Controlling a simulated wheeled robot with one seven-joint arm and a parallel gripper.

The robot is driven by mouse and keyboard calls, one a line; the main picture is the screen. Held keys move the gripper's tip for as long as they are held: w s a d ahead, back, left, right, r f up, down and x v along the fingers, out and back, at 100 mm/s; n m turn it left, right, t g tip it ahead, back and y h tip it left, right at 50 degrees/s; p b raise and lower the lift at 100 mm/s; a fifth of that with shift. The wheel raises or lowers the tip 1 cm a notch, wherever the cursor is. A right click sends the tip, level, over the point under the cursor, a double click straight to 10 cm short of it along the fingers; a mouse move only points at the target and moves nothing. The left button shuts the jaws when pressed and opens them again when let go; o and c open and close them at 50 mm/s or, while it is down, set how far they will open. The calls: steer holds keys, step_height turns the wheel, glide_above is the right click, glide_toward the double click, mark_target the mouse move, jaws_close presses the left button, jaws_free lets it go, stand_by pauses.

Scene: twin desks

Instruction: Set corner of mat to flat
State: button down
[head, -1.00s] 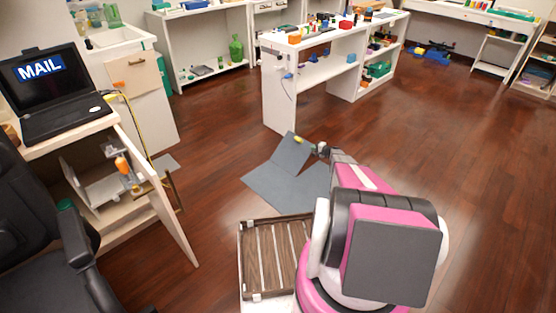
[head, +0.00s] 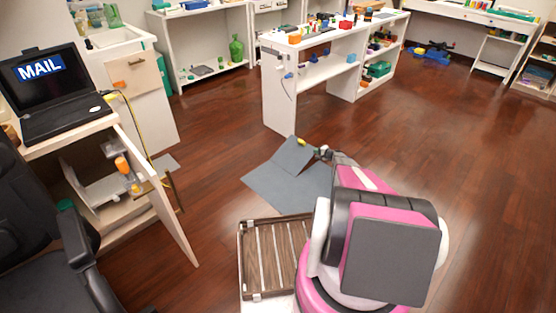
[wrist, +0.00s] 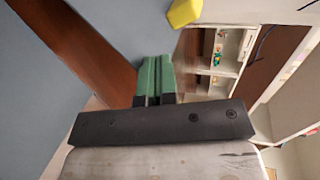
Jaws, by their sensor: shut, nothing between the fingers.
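The blue-grey mat (head: 268,189) lies on the wood floor in the head view. One corner flap (head: 289,158) is raised and tilted, with a small yellow piece (head: 301,142) at its edge. My gripper (head: 322,152) is just right of the flap, partly hidden by my arm. In the wrist view the green fingers (wrist: 153,78) are shut together and empty. The flap (wrist: 125,25) shows above them, with the yellow piece (wrist: 184,12) at its edge, apart from the fingertips. Part of the mat's right side is hidden behind my arm.
A white shelf desk (head: 277,100) stands behind the mat. A slatted tray (head: 240,262) is in front, beside my base. The left desk (head: 160,205) has an open side and a laptop (head: 45,90). Floor right of my arm is clear.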

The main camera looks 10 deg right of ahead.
steer(key=shift+w+d+f, duration=0.15)
steer(key=shift+f, duration=0.15)
steer(key=shift+w+d+f, duration=0.15)
steer(key=shift+d+f, duration=0.05)
steer(key=shift+f, duration=0.4)
steer(key=shift+w+d+f, duration=0.2)
steer(key=shift+d+f, duration=0.05)
steer(key=shift+f, duration=0.3)
steer(key=shift+w+d+f, duration=0.15)
steer(key=shift+d+f, duration=0.05)
steer(key=shift+f, duration=0.6)
steer(key=shift+d+f, duration=0.1)
steer(key=shift+w+d+f, duration=0.15)
steer(key=shift+f, duration=0.65)
steer(key=shift+w+d+f, duration=0.1)
steer(key=shift+f, duration=0.35)
